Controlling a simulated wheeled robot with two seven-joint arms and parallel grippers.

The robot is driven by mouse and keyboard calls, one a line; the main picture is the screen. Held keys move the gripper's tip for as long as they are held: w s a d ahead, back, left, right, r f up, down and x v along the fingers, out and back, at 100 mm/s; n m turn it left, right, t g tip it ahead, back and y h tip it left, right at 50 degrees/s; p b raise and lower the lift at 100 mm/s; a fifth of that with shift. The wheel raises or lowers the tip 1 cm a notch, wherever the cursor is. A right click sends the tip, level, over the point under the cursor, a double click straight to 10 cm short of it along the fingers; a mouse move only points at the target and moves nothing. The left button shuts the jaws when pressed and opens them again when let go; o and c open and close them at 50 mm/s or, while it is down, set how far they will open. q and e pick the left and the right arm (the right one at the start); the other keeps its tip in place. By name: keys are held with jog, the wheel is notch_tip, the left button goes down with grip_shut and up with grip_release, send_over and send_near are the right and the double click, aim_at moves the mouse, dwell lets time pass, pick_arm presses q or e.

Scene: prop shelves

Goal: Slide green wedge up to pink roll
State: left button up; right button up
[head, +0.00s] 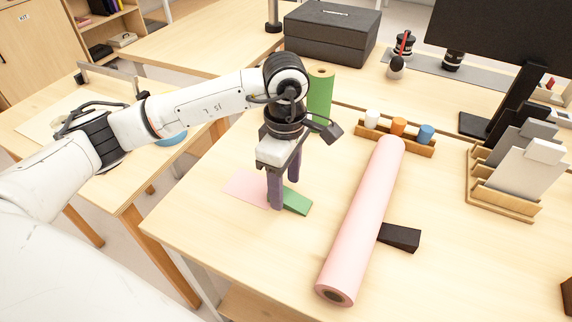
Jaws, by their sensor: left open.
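The green wedge (297,203) lies on the table, to the left of the pink roll, with bare table between them. The pink roll (364,216) lies lengthwise across the table, its near end towards the front edge. My left gripper (280,194) points down at the wedge's left end, fingers apart. Its fingers hide part of the wedge, and I cannot tell whether they touch it. My right gripper is not in view.
A black wedge (401,237) sits against the roll's right side. A pink sheet (245,188) lies left of the green wedge. A green roll (320,92) stands behind my gripper. A wooden rack (413,145) with small cylinders stands beyond the pink roll.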

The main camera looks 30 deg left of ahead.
aim_at(319, 216)
pick_arm(q)
jog(key=shift+f, duration=1.05)
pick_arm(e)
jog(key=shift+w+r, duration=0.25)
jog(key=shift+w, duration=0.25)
pick_arm(q)
jog(key=c, duration=1)
jog(key=shift+o, duration=1.3)
jog(key=shift+w, duration=0.1)
jog(key=c, duration=0.4)
jog(key=shift+o, duration=0.2)
jog(key=shift+d+b, duration=0.5)
jog(key=shift+d, duration=3.55)
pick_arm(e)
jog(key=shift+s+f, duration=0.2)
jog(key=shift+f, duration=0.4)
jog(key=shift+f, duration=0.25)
